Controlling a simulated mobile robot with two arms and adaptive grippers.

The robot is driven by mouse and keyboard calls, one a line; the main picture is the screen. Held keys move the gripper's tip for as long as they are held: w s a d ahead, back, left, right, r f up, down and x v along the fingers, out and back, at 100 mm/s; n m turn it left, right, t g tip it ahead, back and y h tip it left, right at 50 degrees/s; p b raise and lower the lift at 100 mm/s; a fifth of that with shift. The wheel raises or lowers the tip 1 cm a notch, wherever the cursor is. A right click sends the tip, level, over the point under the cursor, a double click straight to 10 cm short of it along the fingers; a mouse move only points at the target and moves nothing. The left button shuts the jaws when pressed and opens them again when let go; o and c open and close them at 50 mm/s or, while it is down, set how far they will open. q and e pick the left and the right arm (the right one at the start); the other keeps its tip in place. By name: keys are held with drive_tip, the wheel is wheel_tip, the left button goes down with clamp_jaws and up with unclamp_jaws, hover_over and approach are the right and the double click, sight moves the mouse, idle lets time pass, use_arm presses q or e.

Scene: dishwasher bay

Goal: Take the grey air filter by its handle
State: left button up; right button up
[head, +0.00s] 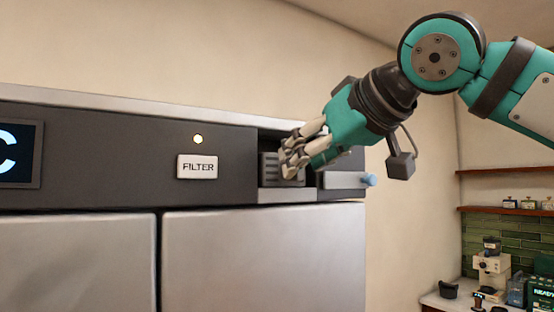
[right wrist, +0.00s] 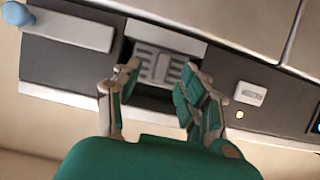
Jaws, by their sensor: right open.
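The grey air filter (head: 268,171) sits in an open slot in the dark upper panel of the machine. Its slatted front also shows in the right wrist view (right wrist: 158,62), with a lighter bar between the slats that looks like its handle. My right gripper (head: 295,155) is at the slot and covers part of the filter in the head view. In the right wrist view my right gripper (right wrist: 157,82) is open, with one finger to each side of the filter's front. I cannot tell whether the fingers touch it. My left gripper is not in view.
Steel doors (head: 262,255) lie below. A counter with a coffee machine stands far right.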

sight(281, 170)
drive_tip(key=shift+x, duration=1.5)
drive_tip(key=shift+s+r, duration=0.15)
drive_tip(key=c, duration=0.4)
clamp_jaws()
